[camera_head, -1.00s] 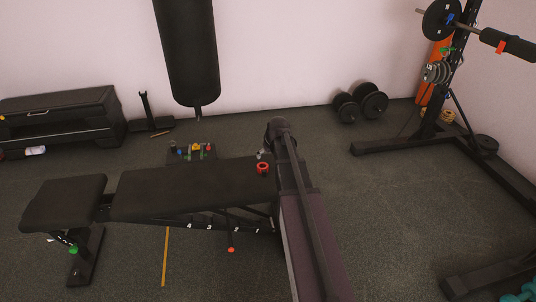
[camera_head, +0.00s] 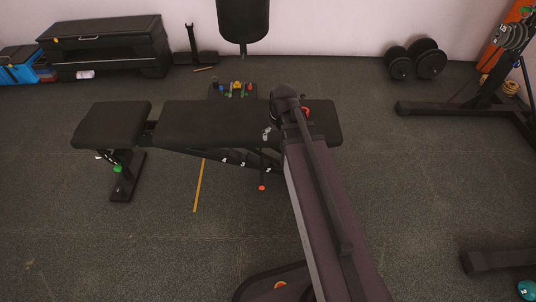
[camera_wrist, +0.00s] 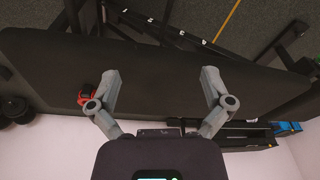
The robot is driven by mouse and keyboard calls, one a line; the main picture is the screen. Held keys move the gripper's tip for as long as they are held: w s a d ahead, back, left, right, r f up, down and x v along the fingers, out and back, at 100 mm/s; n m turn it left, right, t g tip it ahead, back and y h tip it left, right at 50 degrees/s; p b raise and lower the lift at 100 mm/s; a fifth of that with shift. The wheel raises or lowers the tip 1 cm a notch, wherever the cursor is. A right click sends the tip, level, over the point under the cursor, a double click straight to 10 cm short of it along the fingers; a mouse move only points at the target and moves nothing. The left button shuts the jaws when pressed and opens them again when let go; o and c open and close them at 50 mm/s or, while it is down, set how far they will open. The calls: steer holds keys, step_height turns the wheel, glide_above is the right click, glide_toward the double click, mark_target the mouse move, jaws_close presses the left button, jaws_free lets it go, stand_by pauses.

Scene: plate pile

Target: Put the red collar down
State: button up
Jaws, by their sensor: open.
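The red collar (camera_wrist: 86,97) lies on the black bench pad (camera_wrist: 165,75), beside the left finger of my gripper in the wrist view. In the head view the collar (camera_head: 306,111) shows only in part, at the right edge of my arm's end, on the bench (camera_head: 185,122). My gripper (camera_wrist: 161,85) is open, with its two grey fingers wide apart and only the bare pad seen between them. In the head view a bit of my gripper (camera_head: 267,134) shows left of the arm; the rest is hidden.
A small dark tray (camera_head: 215,93) with several coloured items stands behind the bench. Dumbbells (camera_head: 415,60) and a rack (camera_head: 470,108) are at the right. The floor in the left foreground is clear.

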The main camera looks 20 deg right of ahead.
steer(key=s+a+g, duration=0.1)
steer(key=s+a, duration=0.4)
steer(key=s, duration=0.2)
steer(key=shift+s+a+g, duration=0.25)
steer(key=shift+s+g, duration=0.05)
